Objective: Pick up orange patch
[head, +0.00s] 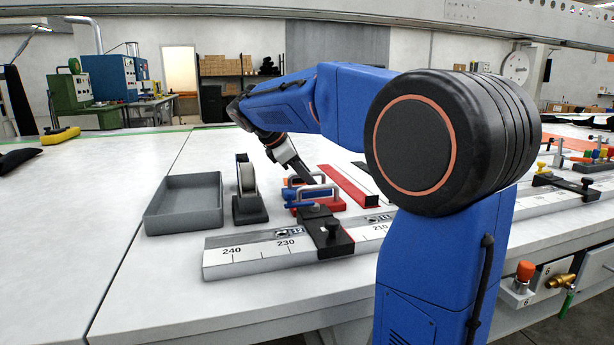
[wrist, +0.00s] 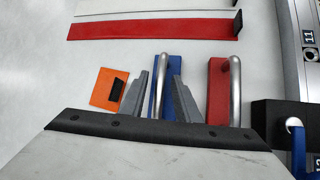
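The orange patch (wrist: 104,88) lies flat on the white table in the wrist view, with a small black piece on its right side. It is just left of my gripper's left finger. Whether the fingers touch that block I cannot tell. In the head view my gripper (head: 309,182) points down beside the blue block (head: 305,194).
A red block with a silver handle (wrist: 217,90) stands right of the fingers. A long red bar (wrist: 150,30) lies beyond. The head view shows a grey tray (head: 184,215), a tape dispenser (head: 249,208) and a ruler rail (head: 258,256) with a black clamp.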

